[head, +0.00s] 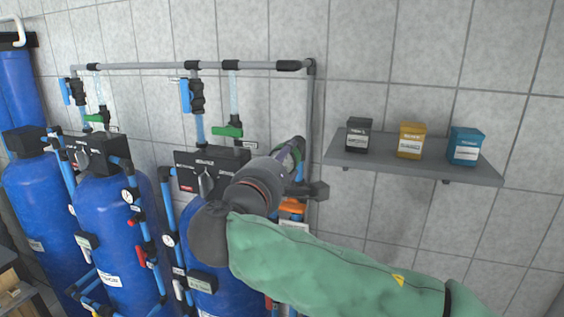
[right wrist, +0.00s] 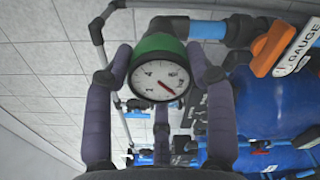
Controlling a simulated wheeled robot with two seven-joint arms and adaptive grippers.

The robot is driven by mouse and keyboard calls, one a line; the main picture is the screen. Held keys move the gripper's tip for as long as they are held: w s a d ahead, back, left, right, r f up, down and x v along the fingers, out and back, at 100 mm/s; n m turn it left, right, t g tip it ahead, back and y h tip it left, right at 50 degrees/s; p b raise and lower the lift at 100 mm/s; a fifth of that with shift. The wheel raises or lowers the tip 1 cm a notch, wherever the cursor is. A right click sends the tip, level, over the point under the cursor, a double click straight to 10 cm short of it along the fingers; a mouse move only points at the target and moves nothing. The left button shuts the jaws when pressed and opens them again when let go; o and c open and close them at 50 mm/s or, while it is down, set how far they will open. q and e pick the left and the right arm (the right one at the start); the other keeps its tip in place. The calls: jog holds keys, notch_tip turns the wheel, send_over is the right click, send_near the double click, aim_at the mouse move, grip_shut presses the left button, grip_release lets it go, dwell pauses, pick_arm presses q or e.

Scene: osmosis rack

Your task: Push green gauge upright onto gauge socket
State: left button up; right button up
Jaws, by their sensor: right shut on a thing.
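The green gauge (right wrist: 158,78) has a green rim and a white dial with a red needle. In the right wrist view it sits between the purple fingers of my right gripper (right wrist: 160,75), which is shut on it. A blue pipe with a grey fitting (right wrist: 238,30) runs just behind and right of the gauge; I cannot tell whether the gauge touches it. The gauge socket itself is not clearly visible. In the head view my right gripper (head: 293,152) is beside the vertical grey pipe, and my wrist hides most of the gauge area. My left gripper is not in view.
An orange valve handle (right wrist: 272,48) and a white gauge label (right wrist: 299,47) are close on the right of the gripper. Blue tanks (head: 112,235) with pipes stand at left. A wall shelf (head: 420,168) with three small boxes is at right.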

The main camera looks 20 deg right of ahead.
jog(key=shift+w+d, duration=0.3)
jog(key=shift+w, duration=0.15)
dwell(0.7)
jog(key=o, duration=1.1)
jog(key=shift+o, duration=0.2)
